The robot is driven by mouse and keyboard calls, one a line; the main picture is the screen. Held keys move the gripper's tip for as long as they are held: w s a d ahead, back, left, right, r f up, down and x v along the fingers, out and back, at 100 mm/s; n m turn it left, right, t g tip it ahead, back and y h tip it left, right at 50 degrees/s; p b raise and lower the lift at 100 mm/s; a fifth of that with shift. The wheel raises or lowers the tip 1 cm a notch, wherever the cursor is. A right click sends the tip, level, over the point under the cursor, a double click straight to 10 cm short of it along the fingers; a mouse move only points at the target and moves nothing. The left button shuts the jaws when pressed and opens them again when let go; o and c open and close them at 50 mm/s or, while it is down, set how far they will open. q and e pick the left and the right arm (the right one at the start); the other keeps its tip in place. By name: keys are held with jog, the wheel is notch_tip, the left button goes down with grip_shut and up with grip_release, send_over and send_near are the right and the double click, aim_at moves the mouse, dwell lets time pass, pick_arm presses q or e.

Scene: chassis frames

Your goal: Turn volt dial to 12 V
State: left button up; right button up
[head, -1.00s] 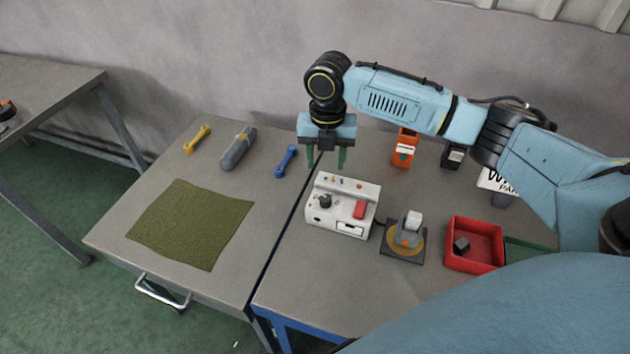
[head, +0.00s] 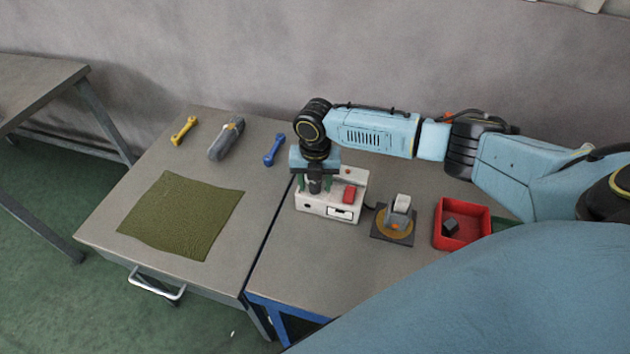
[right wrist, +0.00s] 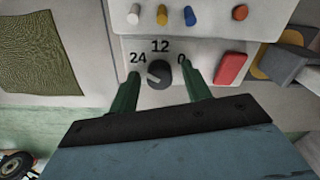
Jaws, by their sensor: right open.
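The white control box (head: 330,205) stands on the right-hand table. Its black volt dial (right wrist: 160,74) shows in the right wrist view, with 24 at its upper left, 12 above it and 0 at its upper right. A pale mark on the dial lies on its left side, on the 24 side and away from 12. My right gripper (head: 315,184) is over the box and points down. Its green fingers are open, one on each side of the dial, with a visible gap to it in the right wrist view (right wrist: 164,76). My left gripper is not in view.
A red button (right wrist: 231,68) is right of the dial, close to the right finger. Several coloured pegs line the box's back. A grey device on a dark base (head: 393,222) and a red tray (head: 462,242) stand to the right. A green cloth (head: 180,215) lies left.

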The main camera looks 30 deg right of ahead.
jog(key=c, duration=1)
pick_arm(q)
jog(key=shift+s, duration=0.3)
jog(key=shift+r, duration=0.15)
pick_arm(e)
jog(key=shift+r, duration=0.1)
jog(key=m+p, duration=0.2)
jog(key=shift+r+m, duration=0.1)
jog(key=shift+m, duration=0.3)
jog(key=m+p, duration=0.2)
jog(key=shift+m, duration=0.3)
jog(key=m+p, duration=0.2)
jog(key=m, duration=0.1)
pick_arm(q)
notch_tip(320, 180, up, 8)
jog(key=p, duration=0.2)
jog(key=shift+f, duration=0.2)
pick_arm(e)
jog(key=shift+m, duration=1.7)
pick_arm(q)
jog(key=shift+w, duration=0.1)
